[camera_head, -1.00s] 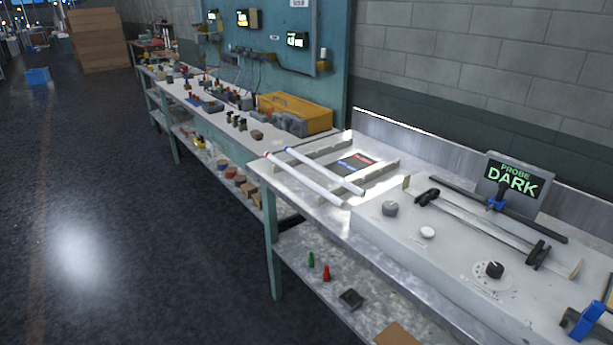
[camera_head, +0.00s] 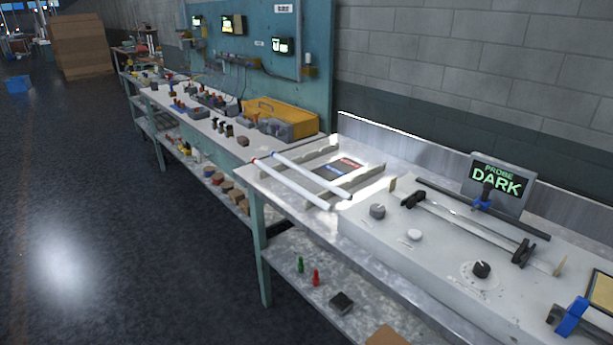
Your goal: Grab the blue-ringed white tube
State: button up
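Two white tubes lie side by side across grey notched rails (camera_head: 362,181) at the left end of the metal bench. The blue-ringed white tube (camera_head: 312,176) is the one nearer the wall, with a blue band at its far-left end. The red-ringed white tube (camera_head: 291,184) lies in front of it, nearer the bench's front edge. A small card with red and blue patches (camera_head: 340,168) lies between the rails. My gripper is not in view.
A grey apparatus with knobs (camera_head: 377,211), a long rod track and a "PROBE DARK" screen (camera_head: 496,180) fills the bench's right. A yellow bin (camera_head: 281,117) stands on the farther bench (camera_head: 195,124). The floor (camera_head: 110,230) at left is clear.

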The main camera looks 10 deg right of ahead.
aim_at(342, 193)
jog(key=u, duration=0.9)
jog(key=i, duration=0.65)
jog(key=u, duration=4)
jog(key=i, duration=0.1)
jog(key=z, duration=2.8)
